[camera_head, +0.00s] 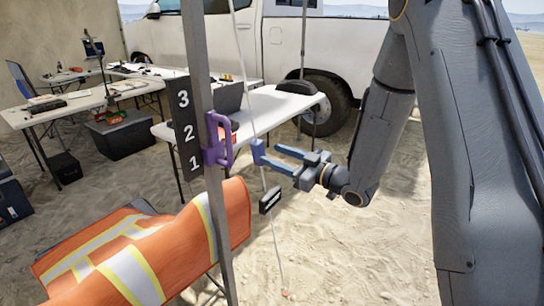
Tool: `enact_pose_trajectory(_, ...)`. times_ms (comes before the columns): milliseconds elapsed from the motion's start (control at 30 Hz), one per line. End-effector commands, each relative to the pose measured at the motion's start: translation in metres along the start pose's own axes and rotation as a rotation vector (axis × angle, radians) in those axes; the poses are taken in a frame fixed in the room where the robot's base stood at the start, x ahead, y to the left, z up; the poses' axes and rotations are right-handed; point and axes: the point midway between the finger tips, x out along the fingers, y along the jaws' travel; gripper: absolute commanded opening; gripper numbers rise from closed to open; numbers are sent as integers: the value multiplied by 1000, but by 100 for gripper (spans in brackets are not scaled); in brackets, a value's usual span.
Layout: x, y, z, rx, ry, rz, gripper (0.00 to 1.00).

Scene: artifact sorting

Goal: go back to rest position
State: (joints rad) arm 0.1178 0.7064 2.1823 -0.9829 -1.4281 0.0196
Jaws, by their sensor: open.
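My gripper (275,159) is in the middle of the view, at the end of my grey arm. Its two blue-grey fingers point left and are apart, with nothing between them. A purple clamp-like piece (219,140) sits on the grey upright pole (200,90), just left of the fingertips. A gap shows between it and the fingers in this view.
A black board numbered 3, 2, 1 (187,132) is beside the pole. A thin cord with a black tag (270,200) hangs near my gripper. An orange vest (150,255) lies lower left. White tables (270,105) and a white truck (265,40) stand behind. Sand at lower right is clear.

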Motion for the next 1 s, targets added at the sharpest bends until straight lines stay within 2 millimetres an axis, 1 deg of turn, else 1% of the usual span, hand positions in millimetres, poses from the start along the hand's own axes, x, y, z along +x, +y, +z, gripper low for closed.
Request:
enact_pose_trajectory(267,0,2,1,-2,-21,12,45)
enact_pose_trajectory(367,-2,12,6,-7,-99,57,45)
enact_pose_trajectory(467,-11,26,18,-2,-240,139,45)
enact_pose_trajectory(567,-32,40,31,26,-411,239,45)
enact_pose_trajectory(633,-52,45,39,60,-531,306,45)
enact_pose_trajectory(700,-76,46,47,105,-647,369,45)
enact_pose_trajectory(767,-99,42,52,152,-744,418,45)
enact_pose_trajectory(800,-115,37,55,189,-809,448,45)
enact_pose_trajectory(867,-140,26,58,249,-902,489,45)
enact_pose_trajectory(900,-156,17,59,292,-963,512,45)
enact_pose_trajectory(967,-182,-1,60,364,-1052,542,45)
enact_pose_trajectory(1000,-198,-14,59,414,-1109,558,45)
